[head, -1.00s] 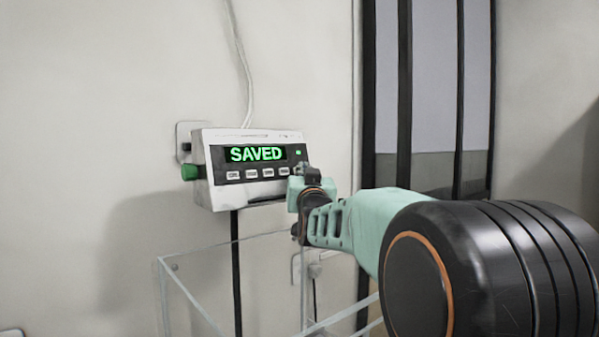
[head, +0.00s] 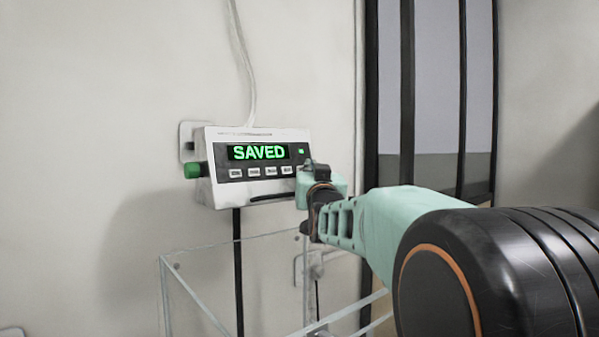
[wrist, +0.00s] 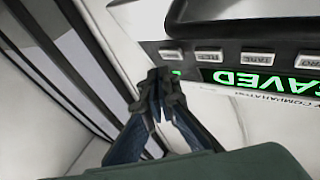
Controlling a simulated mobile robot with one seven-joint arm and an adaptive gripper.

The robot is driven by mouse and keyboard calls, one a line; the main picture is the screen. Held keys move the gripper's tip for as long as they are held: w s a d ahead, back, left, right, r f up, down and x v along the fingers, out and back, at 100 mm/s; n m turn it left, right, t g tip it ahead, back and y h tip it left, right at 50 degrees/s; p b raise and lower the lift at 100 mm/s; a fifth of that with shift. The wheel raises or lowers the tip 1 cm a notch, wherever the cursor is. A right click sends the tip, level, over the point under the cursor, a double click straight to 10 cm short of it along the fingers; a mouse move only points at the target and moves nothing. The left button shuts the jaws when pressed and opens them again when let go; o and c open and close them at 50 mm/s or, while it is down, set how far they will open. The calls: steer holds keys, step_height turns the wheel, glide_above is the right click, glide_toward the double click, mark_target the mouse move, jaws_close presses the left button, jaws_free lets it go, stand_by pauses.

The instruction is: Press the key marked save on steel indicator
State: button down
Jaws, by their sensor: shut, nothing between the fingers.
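The steel indicator (head: 203,180) is a pale box on the wall with a dark front panel. Its display (head: 258,152) reads SAVED in green in the head view, and a row of several small pale keys lies below it. In the wrist view the indicator shows upside down, with the display (wrist: 262,82) partly cut off. The end key (wrist: 171,54) is beside my fingertips; its label is too small to read. My gripper (wrist: 158,76) is shut and empty, close to that end of the panel. I cannot tell whether it touches. In the head view my gripper (head: 309,168) covers the panel's right end.
A green knob (head: 193,171) sticks out of the indicator's left side. A clear-walled box (head: 200,290) stands below it. A white cable (head: 243,60) runs up the wall and a dark post (head: 238,270) runs down. A dark-framed glass panel (head: 430,90) stands right.

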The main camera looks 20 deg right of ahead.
steer(key=s, duration=0.1)
steer(key=s+d+b, duration=0.1)
steer(key=s+r+b, duration=0.1)
steer(key=s, duration=0.1)
steer(key=shift+d+r, duration=0.1)
steer(key=shift+d, duration=0.25)
steer(key=shift+s, duration=0.15)
stand_by(0.3)
